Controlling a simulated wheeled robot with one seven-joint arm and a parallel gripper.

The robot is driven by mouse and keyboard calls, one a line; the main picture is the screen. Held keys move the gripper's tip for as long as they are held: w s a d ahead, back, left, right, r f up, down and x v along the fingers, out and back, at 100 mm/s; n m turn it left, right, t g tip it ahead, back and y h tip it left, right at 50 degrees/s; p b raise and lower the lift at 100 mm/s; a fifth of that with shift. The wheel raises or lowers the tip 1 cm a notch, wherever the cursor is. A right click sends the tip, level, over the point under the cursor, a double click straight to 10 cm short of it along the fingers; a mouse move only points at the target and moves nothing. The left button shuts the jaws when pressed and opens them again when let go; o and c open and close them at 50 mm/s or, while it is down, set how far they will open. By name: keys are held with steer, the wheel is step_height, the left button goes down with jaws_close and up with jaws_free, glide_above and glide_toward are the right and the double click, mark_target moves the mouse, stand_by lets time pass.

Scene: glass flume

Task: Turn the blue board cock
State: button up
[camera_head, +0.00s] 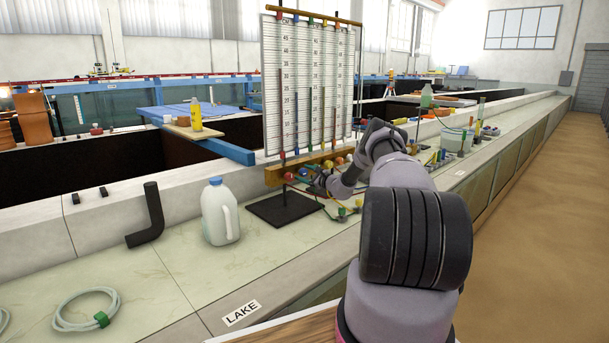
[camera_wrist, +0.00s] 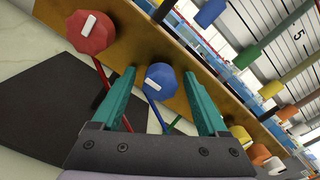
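The blue board cock (camera_wrist: 161,80) is a round faceted knob with a small white mark, set on the wooden rail (camera_wrist: 225,92). In the wrist view it sits between the two teal fingers of my gripper (camera_wrist: 159,74). The fingers are open, with a visible gap on each side of the knob. A blue tube hangs below the knob.
A red cock (camera_wrist: 89,33) is left of the blue one; yellow, orange and white cocks lie to the right. A dark base plate (camera_head: 285,207) lies below on the ledge. A milk jug (camera_head: 219,212) and a black bent pipe (camera_head: 147,215) stand to the left.

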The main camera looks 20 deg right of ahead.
steer(key=v, duration=1)
steer(key=shift+s, duration=0.35)
steer(key=shift+d, duration=0.15)
